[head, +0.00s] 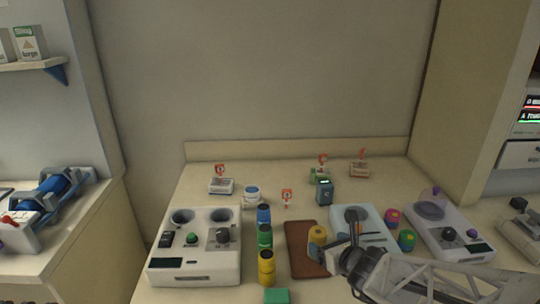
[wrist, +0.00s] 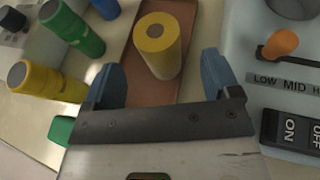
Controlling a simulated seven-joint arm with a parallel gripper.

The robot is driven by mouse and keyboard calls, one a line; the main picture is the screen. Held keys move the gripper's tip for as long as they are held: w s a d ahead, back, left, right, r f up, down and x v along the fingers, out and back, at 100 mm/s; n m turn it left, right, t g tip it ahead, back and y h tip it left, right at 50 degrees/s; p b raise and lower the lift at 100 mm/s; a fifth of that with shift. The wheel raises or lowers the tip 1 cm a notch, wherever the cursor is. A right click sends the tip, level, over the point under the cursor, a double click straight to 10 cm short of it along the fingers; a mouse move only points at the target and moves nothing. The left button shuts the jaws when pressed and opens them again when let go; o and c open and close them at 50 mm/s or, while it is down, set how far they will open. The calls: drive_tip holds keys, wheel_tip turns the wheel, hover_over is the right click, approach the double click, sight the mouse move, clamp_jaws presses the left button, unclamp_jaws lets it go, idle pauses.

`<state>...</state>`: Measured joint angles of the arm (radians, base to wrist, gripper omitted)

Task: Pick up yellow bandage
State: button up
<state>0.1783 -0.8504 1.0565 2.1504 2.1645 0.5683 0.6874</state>
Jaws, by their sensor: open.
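The yellow bandage (head: 317,235) is a short yellow roll standing upright on a brown tray (head: 305,262). Nothing is held. I cannot tell whether the fingers touch the tray.
A yellow (head: 266,268), a green and a blue cylinder stand in a row left of the tray. A white device (head: 200,262) is further left. A pale device (head: 372,232) with a lever and switch is close on the right. A green block (head: 276,296) lies in front.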

sight(319, 233)
drive_tip(key=shift+w, duration=0.2)
drive_tip(key=shift+x, duration=2.55)
drive_tip(key=shift+a, duration=0.1)
drive_tip(key=c, duration=1)
drive_tip(key=shift+r, duration=1.55)
drive_tip(key=shift+s+r, duration=0.25)
drive_tip(key=s, duration=0.5)
drive_tip(key=s+r, duration=0.1)
drive_tip(key=s, duration=0.9)
drive_tip(key=shift+s+r, duration=0.15)
drive_tip(key=shift+s, duration=0.15)
